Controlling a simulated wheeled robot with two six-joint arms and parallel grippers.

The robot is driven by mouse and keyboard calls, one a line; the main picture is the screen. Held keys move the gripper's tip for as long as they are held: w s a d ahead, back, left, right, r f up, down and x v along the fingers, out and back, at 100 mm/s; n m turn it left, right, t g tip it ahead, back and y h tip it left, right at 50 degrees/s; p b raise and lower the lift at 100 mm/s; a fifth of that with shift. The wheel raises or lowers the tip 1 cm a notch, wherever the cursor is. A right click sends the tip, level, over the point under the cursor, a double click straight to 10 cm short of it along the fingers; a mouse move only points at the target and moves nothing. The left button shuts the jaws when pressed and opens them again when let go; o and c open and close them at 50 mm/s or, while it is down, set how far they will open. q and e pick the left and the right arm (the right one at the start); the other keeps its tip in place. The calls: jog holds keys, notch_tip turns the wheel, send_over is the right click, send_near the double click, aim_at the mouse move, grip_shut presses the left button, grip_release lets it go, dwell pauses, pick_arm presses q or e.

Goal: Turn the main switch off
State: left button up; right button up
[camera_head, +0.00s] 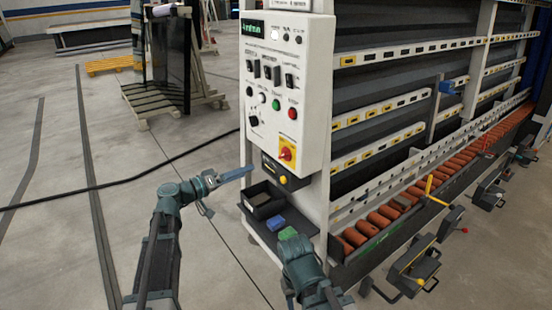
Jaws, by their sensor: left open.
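The main switch (287,154) is a red rotary knob on a yellow plate, low on the right of the white control panel (262,128). The knob's exact angle is too small to read. My left gripper (233,176) is open, left of and a little below the switch. Its blue finger points right toward the panel's lower edge, and it is apart from the switch. My right arm is at the bottom centre, below the panel; its gripper (296,248) is foreshortened, and its jaws are not clear.
A black box with a yellow button (283,180) sits just below the panel. An open black tray (262,200), a blue block (275,223) and a green block (288,233) are on the ledge below. The washer's orange rollers (390,212) run right.

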aim_at(281, 156)
pick_arm(q)
jog(key=x, duration=0.9)
jog(key=r+x, duration=0.1)
jog(key=x, duration=0.3)
jog(key=shift+w+d, duration=0.2)
jog(key=shift+w, duration=0.25)
jog(key=shift+f, duration=0.1)
jog(key=c, duration=1.4)
